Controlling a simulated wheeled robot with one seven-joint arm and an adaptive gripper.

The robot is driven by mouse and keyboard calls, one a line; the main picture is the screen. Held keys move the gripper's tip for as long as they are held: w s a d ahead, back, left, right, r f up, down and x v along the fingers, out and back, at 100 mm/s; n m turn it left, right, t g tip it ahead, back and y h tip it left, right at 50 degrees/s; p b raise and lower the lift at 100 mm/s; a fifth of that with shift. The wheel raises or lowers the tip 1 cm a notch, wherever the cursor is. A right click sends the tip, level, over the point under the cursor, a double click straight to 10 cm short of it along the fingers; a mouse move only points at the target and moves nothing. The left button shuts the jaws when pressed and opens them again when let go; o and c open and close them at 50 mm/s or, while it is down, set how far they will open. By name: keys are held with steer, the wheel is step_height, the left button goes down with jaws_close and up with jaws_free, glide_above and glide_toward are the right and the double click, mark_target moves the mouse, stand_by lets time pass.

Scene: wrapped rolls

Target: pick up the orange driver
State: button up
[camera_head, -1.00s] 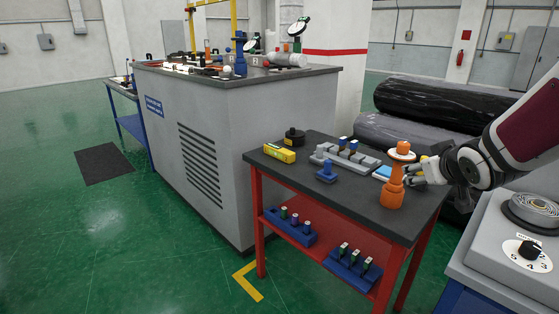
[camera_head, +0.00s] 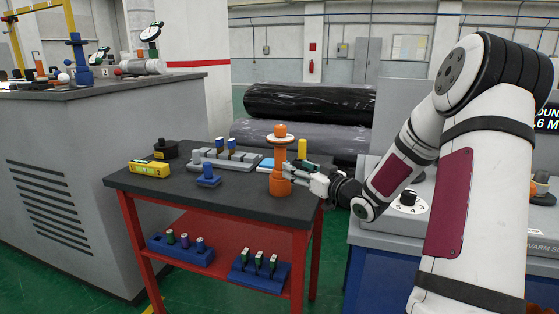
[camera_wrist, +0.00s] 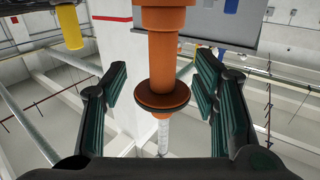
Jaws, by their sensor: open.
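An upright orange tool (camera_head: 280,172), which I take to be the orange driver, stands near the right end of the black-topped table (camera_head: 230,196). It has a wide base, a slimmer shaft, a pale disc and an orange top. My gripper (camera_head: 294,174) is beside it on its right, level with the shaft. In the wrist view my gripper (camera_wrist: 166,92) is open, with the orange shaft (camera_wrist: 163,58) and its round flange (camera_wrist: 162,94) between the spread fingers. Neither finger visibly touches it. A pale rod-like shape shows below the flange; I cannot tell whether it belongs to the driver.
A yellow cylinder (camera_head: 302,147) stands close behind the orange tool. A grey rack (camera_head: 226,159), a blue holder (camera_head: 208,176), a yellow box (camera_head: 149,169) and a dark round object (camera_head: 165,149) share the table. A grey machine (camera_head: 372,215) borders it on the right.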

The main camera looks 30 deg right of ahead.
mark_target(284, 161)
steer(key=w, duration=0.2)
steer(key=w+b, duration=0.1)
steer(key=w, duration=0.2)
steer(key=w+a, duration=0.1)
steer(key=w, duration=0.2)
steer(key=shift+w+r, duration=0.1)
steer(key=shift+w, duration=0.15)
steer(key=shift+r, duration=0.1)
steer(key=c, duration=1.2)
